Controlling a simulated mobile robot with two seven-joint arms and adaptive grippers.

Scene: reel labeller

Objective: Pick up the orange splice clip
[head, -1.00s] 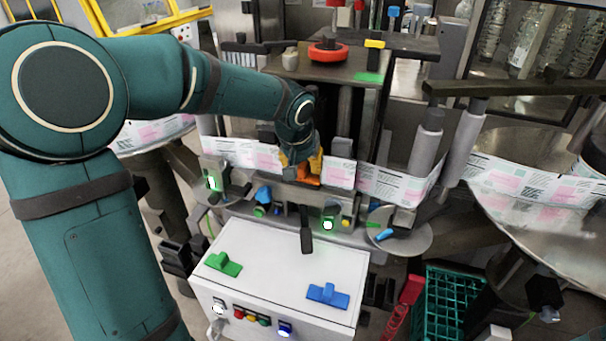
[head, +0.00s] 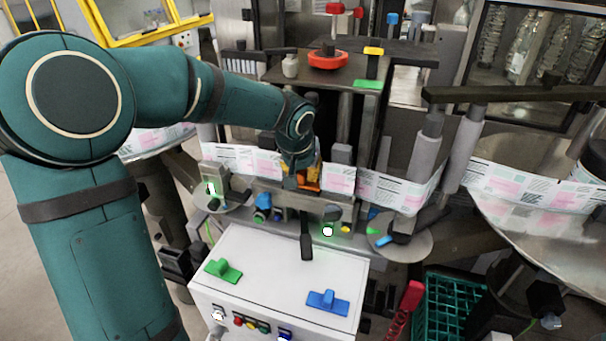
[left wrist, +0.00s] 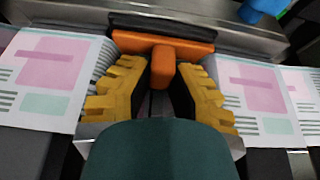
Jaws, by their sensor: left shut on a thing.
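The orange splice clip (left wrist: 166,47) is T-shaped, with a wide bar and a short stem. In the left wrist view its stem lies between the yellow fingers of my left gripper (left wrist: 162,75), which is shut on it. The bar lies beyond the fingertips, against a dark strip on a grey metal ledge. In the head view my left gripper (head: 301,178) is at the middle of the machine, and a little orange shows there. The wrist hides most of the clip in that view. My right gripper is not in view.
A printed label web (head: 392,190) runs along both sides of the gripper. In front stands a white control box (head: 280,262) with a green handle (head: 223,270) and a blue handle (head: 327,302). A green crate (head: 455,303) is at lower right.

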